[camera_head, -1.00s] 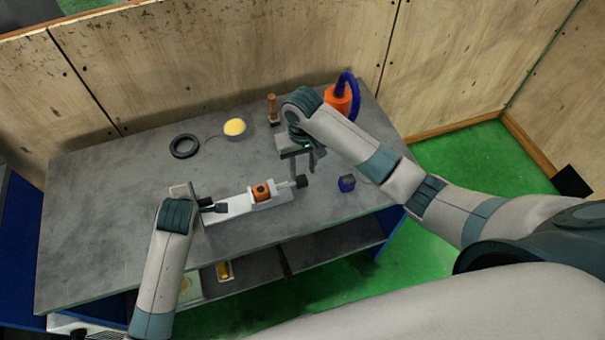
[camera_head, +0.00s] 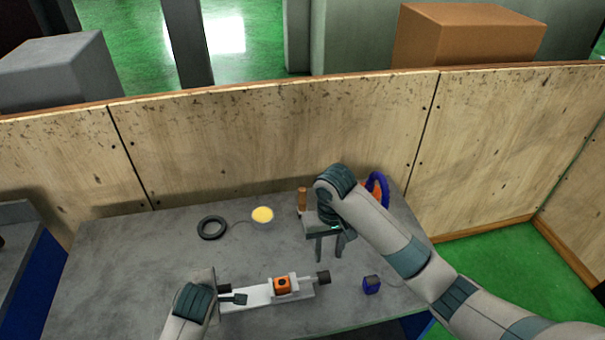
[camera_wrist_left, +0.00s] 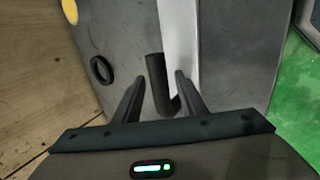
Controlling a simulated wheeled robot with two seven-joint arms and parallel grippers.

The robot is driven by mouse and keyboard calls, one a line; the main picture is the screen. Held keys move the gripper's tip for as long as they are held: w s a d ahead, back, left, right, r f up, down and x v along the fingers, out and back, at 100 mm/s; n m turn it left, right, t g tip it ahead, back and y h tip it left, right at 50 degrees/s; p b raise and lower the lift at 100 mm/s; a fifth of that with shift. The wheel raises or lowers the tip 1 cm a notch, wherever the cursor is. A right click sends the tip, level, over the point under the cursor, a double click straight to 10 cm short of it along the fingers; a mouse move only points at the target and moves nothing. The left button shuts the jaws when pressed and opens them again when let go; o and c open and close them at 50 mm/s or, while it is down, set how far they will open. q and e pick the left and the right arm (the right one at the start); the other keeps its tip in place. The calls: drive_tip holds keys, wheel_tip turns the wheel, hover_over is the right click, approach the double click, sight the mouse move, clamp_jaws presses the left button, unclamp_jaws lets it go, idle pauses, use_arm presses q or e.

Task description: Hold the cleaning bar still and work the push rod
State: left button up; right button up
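A long pale bar-like assembly (camera_head: 253,296) lies on the grey bench, with an orange block (camera_head: 282,285) on it and a black knob (camera_head: 323,277) at its right end. I cannot tell which part is the cleaning bar and which the push rod. My left gripper (camera_head: 232,294) is at the assembly's left end. In the left wrist view its fingers (camera_wrist_left: 157,98) are apart, with a dark handle (camera_wrist_left: 156,75) between them, nearer the right finger; a gap shows on the left. My right gripper (camera_head: 329,256) is open and empty, fingers pointing down, just above and behind the knob.
A black ring (camera_head: 212,228), a yellow disc (camera_head: 262,215) and a wooden-handled tool (camera_head: 302,200) are at the back of the bench. A small dark-blue block (camera_head: 371,285) lies right of the knob. An orange thing with a blue loop (camera_head: 378,188) is partly behind my right arm. Wooden panels (camera_head: 280,140) stand behind.

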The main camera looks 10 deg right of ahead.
use_arm(q)
drive_tip(key=shift+r, duration=0.1)
idle(0.3)
drive_tip(key=v, duration=1.2)
